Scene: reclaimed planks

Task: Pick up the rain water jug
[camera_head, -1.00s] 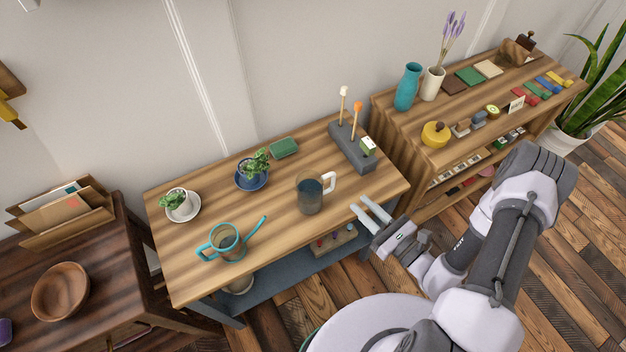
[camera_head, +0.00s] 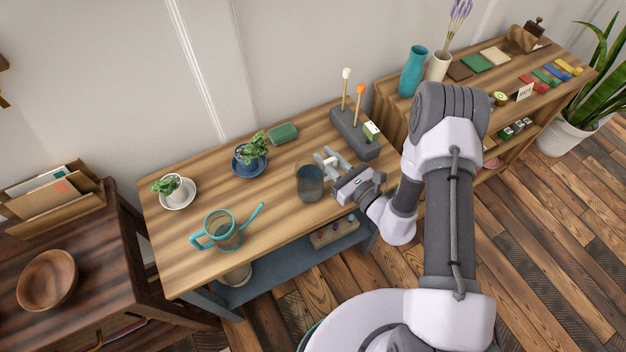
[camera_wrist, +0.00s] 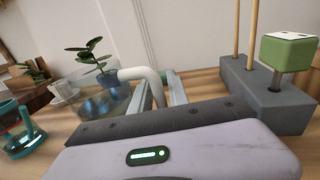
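The rain water jug (camera_head: 310,184) is a dark, see-through jug with a white handle, upright near the front of the middle wooden table. My gripper (camera_head: 324,157) is at its right side, at the handle. In the wrist view the clear jug body (camera_wrist: 93,101) is left of my gripper (camera_wrist: 160,86). The white handle (camera_wrist: 138,73) arches over the left finger and drops between the two fingers. The fingers look apart, with a narrow gap; a firm hold on the handle does not show. In the head view the handle is largely mixed up with the fingers.
A teal-trimmed watering can (camera_head: 222,230) stands left of the jug. A plant in a blue pot (camera_head: 250,167) and a green box (camera_head: 283,133) are behind. A grey block with upright sticks (camera_head: 352,138) stands close right of my gripper. The table front between can and jug is bare.

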